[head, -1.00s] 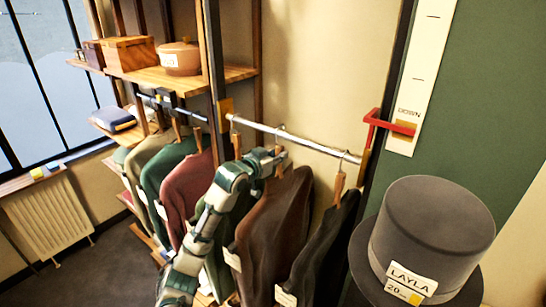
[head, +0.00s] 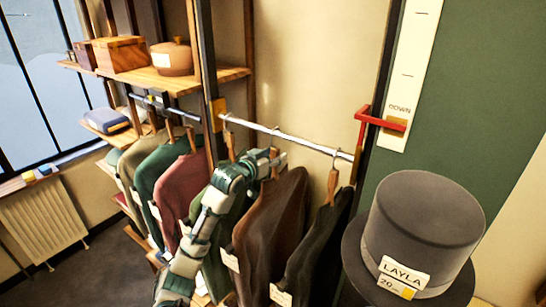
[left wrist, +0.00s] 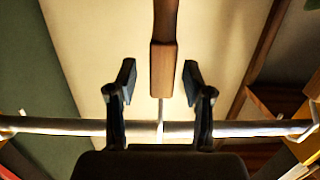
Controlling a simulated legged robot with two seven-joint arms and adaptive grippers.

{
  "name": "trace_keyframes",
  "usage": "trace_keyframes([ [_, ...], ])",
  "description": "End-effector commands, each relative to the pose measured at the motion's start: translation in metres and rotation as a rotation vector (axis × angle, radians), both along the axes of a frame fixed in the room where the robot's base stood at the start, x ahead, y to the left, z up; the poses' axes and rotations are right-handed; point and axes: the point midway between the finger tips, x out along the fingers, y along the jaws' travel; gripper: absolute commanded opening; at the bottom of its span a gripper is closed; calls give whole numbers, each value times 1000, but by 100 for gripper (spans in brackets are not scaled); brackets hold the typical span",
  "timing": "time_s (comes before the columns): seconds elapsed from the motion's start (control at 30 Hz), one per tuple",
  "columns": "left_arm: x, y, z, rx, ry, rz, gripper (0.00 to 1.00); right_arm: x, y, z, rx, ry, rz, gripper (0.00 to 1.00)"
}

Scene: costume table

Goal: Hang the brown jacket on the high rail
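The brown jacket (head: 278,212) hangs on a wooden hanger from the silver rail (head: 292,139) in the head view, between a green garment and a black one. Its left side is partly hidden by my left arm. My left gripper (head: 272,160) is at the top of the jacket, just below the rail. In the left wrist view, its two fingers (left wrist: 160,82) are apart, one on each side of a wooden hanger neck (left wrist: 163,65), with gaps on both sides. The rail (left wrist: 75,127) crosses behind the fingers. My right gripper is not in view.
A grey top hat (head: 425,222) with a tag stands at the right front. A red handle (head: 380,121) sits beside the label DOWN. A black garment (head: 318,245) hangs close to the brown jacket. More garments hang at the left, below a wooden shelf (head: 215,77).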

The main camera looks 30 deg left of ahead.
Motion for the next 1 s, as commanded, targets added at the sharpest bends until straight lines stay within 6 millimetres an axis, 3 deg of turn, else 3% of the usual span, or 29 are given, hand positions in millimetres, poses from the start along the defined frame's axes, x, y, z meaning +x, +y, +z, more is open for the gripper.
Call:
trace_keyframes([
  [0.23, 2, 0, -6, 0, 13, 0, 53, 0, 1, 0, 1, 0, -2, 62],
  [0.37, -7, 3, -5, 0, 11, 0, 53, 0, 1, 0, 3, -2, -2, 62],
  [0.8, -95, 7, 10, 3, 6, 1, 53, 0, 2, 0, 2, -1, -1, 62],
  [1.0, -114, 7, 13, 1, 6, 0, 53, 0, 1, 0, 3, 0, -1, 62],
])
